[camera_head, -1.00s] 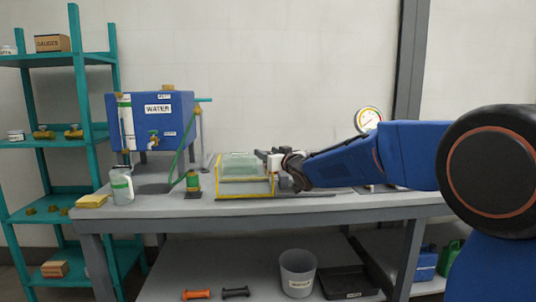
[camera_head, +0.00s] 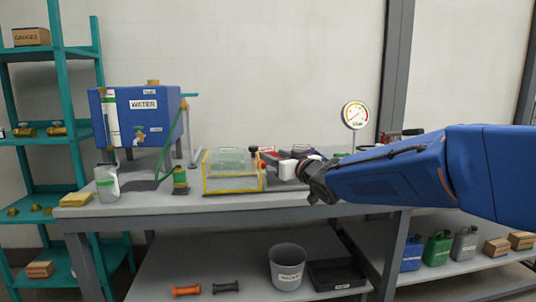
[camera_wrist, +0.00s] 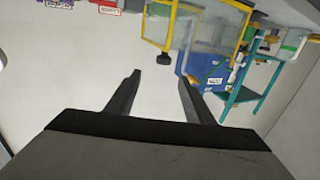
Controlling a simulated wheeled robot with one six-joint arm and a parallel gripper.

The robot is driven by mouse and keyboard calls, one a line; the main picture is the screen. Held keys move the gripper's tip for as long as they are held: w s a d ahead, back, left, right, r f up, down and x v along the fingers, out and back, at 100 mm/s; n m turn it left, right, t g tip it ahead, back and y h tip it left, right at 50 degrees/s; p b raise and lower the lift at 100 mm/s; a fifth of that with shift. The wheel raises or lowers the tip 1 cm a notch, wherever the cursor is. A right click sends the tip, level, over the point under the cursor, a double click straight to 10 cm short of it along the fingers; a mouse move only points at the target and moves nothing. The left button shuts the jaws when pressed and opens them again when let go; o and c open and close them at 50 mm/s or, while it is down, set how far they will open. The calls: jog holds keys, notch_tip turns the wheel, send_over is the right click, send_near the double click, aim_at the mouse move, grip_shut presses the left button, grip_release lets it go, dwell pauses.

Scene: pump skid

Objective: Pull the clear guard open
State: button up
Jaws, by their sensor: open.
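The clear guard is a see-through panel in a yellow frame (camera_head: 205,178) on the bench, left of my gripper. In the wrist view its yellow-edged panel (camera_wrist: 205,28) hangs at the top, with a dark knob (camera_wrist: 163,60) near its lower edge. I cannot tell for sure how far the guard stands open. My gripper (camera_head: 303,174) is to the right of the frame, with a visible gap between them. In the wrist view my gripper (camera_wrist: 159,77) has its two dark fingers spread, with nothing between them.
A blue water tank (camera_head: 150,117) stands left of the guard. A green-and-brass fitting (camera_head: 180,181) sits between them at the front. A gauge (camera_head: 355,114) rises at the right. The bench front (camera_head: 150,209) is mostly clear.

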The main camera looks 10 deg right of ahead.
jog(key=shift+v, duration=1.95)
jog(key=s+d+f+m+g+h, duration=0.4)
jog(key=s+d+f+h, duration=0.3)
jog(key=s+d+f, duration=0.7)
jog(key=s+f+g, duration=0.4)
jog(key=s+f, duration=0.1)
jog(key=s, duration=0.7)
jog(key=s+f+g, duration=0.3)
jog(key=s+f, duration=0.3)
jog(key=s, duration=0.7)
jog(key=shift+a+f+g, duration=0.2)
jog(key=shift+a+g, duration=0.2)
